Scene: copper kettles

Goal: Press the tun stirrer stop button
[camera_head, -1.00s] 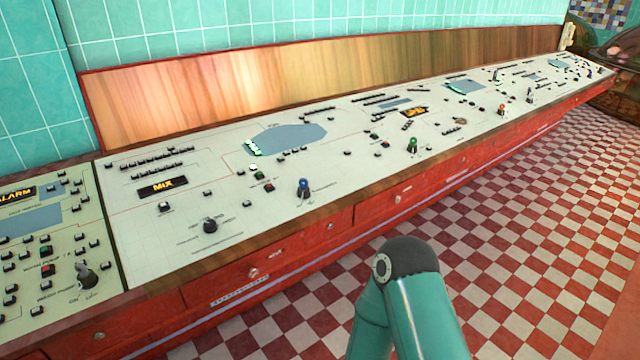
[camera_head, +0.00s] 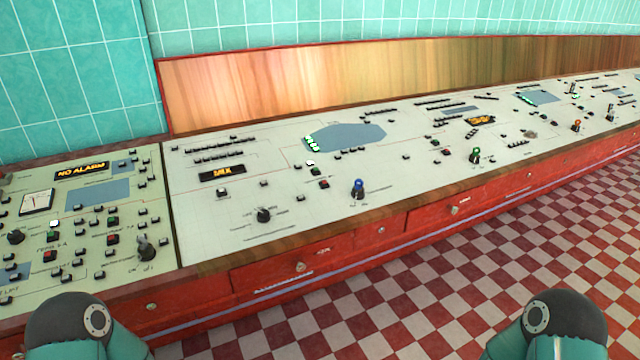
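A long, pale control panel (camera_head: 225,210) runs from the left edge to the far right. It carries many small black, red and green buttons, and I cannot read which is the stirrer stop button. A red button (camera_head: 324,184) sits beside a green button (camera_head: 315,171), below the grey-blue screen shape (camera_head: 350,136). More red buttons, such as one at the left (camera_head: 113,239), are on the left section. Only rounded elbow parts of my two arms show at the bottom left and right. Neither gripper is in view.
A blue-topped knob (camera_head: 358,189) and a black knob (camera_head: 264,215) stand up near the panel's front. A lever (camera_head: 146,248) stands on the left section. Red drawers with knobs (camera_head: 300,266) line the front. The checkered floor (camera_head: 430,300) is clear.

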